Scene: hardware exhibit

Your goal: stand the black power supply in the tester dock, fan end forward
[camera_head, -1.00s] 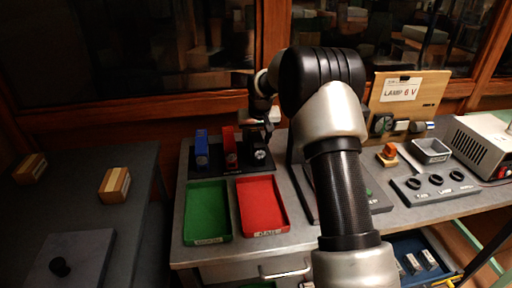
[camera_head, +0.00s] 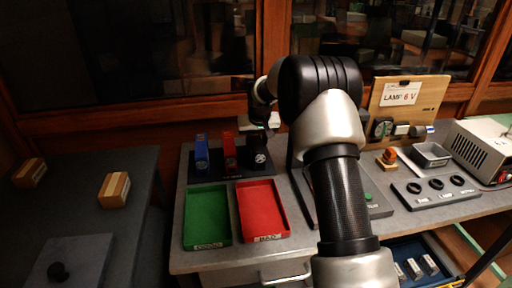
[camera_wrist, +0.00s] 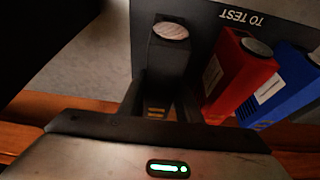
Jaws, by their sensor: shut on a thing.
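The black power supply (camera_wrist: 168,58) is upright, with a round pale disc on its upper end. In the head view the black supply (camera_head: 260,158) is at the right end of the "TO TEST" rack (camera_head: 232,174). My gripper (camera_wrist: 160,98) is shut on it, a finger on each side; in the head view my gripper (camera_head: 258,138) is small and dark above the rack. I cannot tell whether the supply is still seated. The tester (camera_head: 376,203) is mostly hidden behind my arm; its panel edge and a green button show. I cannot make out the dock.
A red unit (camera_wrist: 240,72) and a blue unit (camera_wrist: 282,88) stand close beside the held one. A green tray (camera_head: 208,216) and a red tray (camera_head: 263,208) lie in front of the rack. A control box (camera_head: 435,190) and a grey instrument (camera_head: 482,148) are at right.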

